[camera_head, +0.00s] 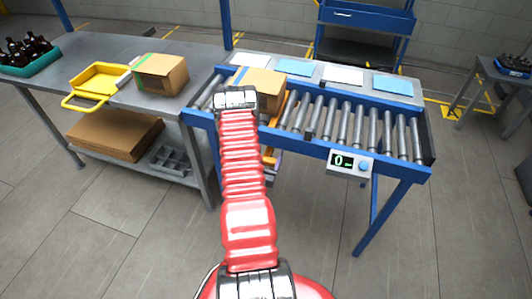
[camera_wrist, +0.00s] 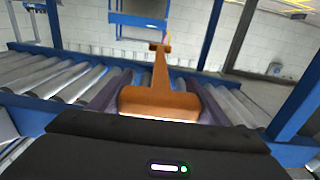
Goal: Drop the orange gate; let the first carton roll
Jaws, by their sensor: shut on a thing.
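A narrow orange stem with a small crosspiece runs away beyond the fingers. In the head view my red arm covers the gripper and part of the gate. A second carton (camera_head: 162,74) sits on the grey table left of the conveyor.
A yellow tray (camera_head: 97,84) and a teal crate of amber bottles (camera_head: 30,55) are on the grey table (camera_head: 120,50). A display box (camera_head: 350,164) hangs on the conveyor's front rail. Rollers right of the gate are clear. Another bottle crate (camera_head: 513,67) stands far right.

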